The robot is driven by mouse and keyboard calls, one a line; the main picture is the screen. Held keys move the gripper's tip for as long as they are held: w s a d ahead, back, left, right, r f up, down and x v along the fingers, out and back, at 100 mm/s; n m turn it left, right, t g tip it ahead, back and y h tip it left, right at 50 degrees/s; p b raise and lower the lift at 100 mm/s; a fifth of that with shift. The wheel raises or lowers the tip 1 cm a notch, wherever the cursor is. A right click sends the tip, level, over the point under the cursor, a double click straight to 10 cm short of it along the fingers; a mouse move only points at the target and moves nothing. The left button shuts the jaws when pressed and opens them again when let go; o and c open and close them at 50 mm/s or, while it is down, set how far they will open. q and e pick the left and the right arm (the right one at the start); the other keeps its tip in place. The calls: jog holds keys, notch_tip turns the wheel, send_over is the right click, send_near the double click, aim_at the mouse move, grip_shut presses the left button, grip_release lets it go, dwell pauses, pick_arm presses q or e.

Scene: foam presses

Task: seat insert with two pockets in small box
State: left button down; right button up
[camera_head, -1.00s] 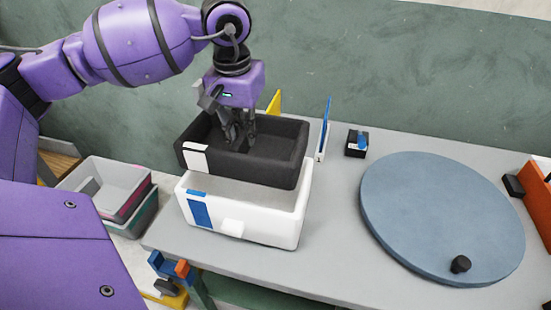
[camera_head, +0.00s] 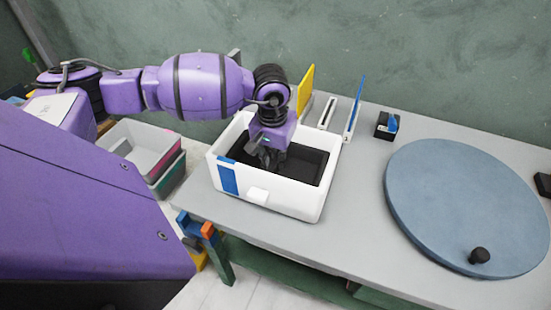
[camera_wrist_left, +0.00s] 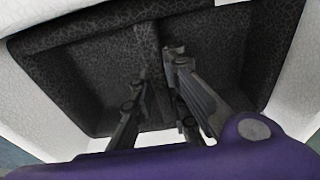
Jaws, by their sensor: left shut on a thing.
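The small box (camera_head: 282,205) is white with a blue patch on its front wall and stands on the grey table. The black foam insert (camera_head: 312,162) is inside the box, its rim below the box's rim. In the left wrist view the insert (camera_wrist_left: 85,75) shows two pockets with a divider between them. My left gripper (camera_head: 268,160) reaches down into the box, and its fingers, seen in the left wrist view (camera_wrist_left: 155,95), are shut on the divider. Whether the insert touches the box floor is hidden. My right gripper is not in view.
A round blue-grey disc (camera_head: 460,205) with a black knob lies to the right. A yellow panel (camera_head: 306,88), a blue panel (camera_head: 356,105) and a small black holder (camera_head: 384,127) stand behind the box. Stacked grey bins (camera_head: 145,145) are at the left.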

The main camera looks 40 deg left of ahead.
pick_arm(q)
jog(key=shift+w+f, duration=0.1)
jog(key=shift+f, duration=0.2)
jog(key=c, duration=2.2)
grip_release()
jog(key=shift+f, duration=0.1)
jog(key=o, duration=0.5)
jog(key=shift+c, duration=0.2)
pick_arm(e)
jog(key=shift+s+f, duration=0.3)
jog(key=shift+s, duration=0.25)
